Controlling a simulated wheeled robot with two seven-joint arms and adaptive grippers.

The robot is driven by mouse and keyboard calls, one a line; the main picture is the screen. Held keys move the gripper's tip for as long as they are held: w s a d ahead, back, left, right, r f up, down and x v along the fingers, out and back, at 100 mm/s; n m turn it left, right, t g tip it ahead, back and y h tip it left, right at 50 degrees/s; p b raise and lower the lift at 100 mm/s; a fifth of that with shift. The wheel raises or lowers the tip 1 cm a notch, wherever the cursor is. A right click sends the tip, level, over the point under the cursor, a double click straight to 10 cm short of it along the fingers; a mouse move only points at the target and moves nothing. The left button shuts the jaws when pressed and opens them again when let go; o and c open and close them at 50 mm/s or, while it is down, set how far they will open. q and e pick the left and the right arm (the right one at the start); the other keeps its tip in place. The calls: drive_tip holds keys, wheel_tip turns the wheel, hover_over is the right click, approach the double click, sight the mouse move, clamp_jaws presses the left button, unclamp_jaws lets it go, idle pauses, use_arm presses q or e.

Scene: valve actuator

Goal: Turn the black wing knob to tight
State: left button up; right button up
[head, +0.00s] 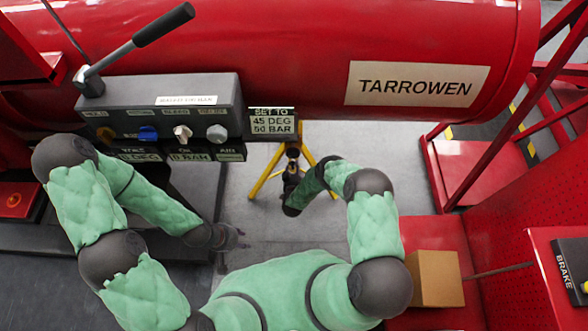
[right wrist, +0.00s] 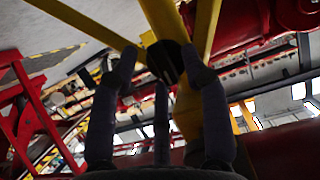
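A black part, which looks like the wing knob (right wrist: 166,62), sits on the yellow tripod (head: 265,172) in the middle of the head view. In the right wrist view it shows between the fingertips of my right gripper (right wrist: 160,62), beside the yellow legs. The fingers stand apart; I cannot tell whether they touch it. In the head view my right gripper (head: 291,182) is at the tripod's top and hides much of the knob. My left gripper (head: 238,244) hangs over the floor left of the tripod, with its fingers apart and nothing visible in them.
A grey control box (head: 160,98) with a lever (head: 135,45) and several coloured knobs stands at the left. A sign (head: 272,124) reads "45 DEG 50 BAR". A red tank (head: 300,50) lies behind. A cardboard box (head: 437,279) sits on a red surface at right.

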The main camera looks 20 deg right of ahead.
drive_tip(key=v, duration=1.2)
idle(0.5)
drive_tip(key=s+a+r+g+y+p, duration=0.2)
drive_tip(key=s+r+g, duration=0.4)
drive_tip(key=s+r, duration=0.3)
drive_tip(key=s+a+r+g+y+p, duration=0.2)
drive_tip(key=s+r+g+y+p, duration=0.3)
drive_tip(key=s+r, duration=0.5)
drive_tip(key=shift+s+r+g+y, duration=0.2)
drive_tip(key=shift+r+g+y, duration=0.3)
drive_tip(key=shift+r+g, duration=0.3)
drive_tip(key=shift+a+r, duration=0.1)
